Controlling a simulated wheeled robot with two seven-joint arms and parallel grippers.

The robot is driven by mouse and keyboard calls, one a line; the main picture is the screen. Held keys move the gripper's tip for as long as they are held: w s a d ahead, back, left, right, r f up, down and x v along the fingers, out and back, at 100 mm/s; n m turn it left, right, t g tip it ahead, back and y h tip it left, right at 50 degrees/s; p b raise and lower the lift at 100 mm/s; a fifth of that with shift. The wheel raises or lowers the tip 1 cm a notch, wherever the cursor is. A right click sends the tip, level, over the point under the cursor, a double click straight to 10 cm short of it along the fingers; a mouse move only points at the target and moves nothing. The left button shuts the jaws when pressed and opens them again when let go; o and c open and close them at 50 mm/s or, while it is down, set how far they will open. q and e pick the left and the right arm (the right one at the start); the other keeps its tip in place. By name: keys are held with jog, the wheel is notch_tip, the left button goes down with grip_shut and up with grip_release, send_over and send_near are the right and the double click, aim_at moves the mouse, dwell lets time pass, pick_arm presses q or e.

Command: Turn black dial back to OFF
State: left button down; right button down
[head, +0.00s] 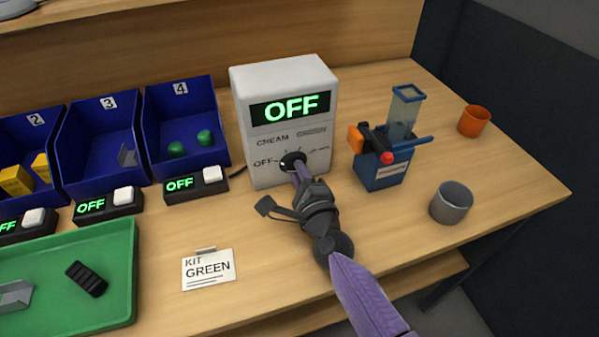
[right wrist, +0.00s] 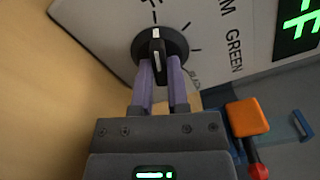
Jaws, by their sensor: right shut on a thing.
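The black dial (head: 291,160) is on the front of a white box (head: 283,95), below a green display that reads OFF. Labels OFF and CREAM show beside the dial in the head view. My right gripper (head: 297,172) is shut on the dial's grip, with its purple fingers on either side. In the right wrist view the dial (right wrist: 158,48) sits between the fingertips of my right gripper (right wrist: 161,80). Its white mark points to the top of that picture. My left gripper is not in view.
A blue device (head: 380,168) with an orange block and red knob stands right of the box. A grey cup (head: 451,203) and orange cup (head: 474,121) stand farther right. Blue bins (head: 187,130), a green tray (head: 125,270) and a card (head: 208,270) are to the left.

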jog(key=shift+f, duration=0.1)
jog(key=c, duration=0.6)
grip_release()
jog(key=p+v, duration=0.2)
jog(key=v, duration=0.8)
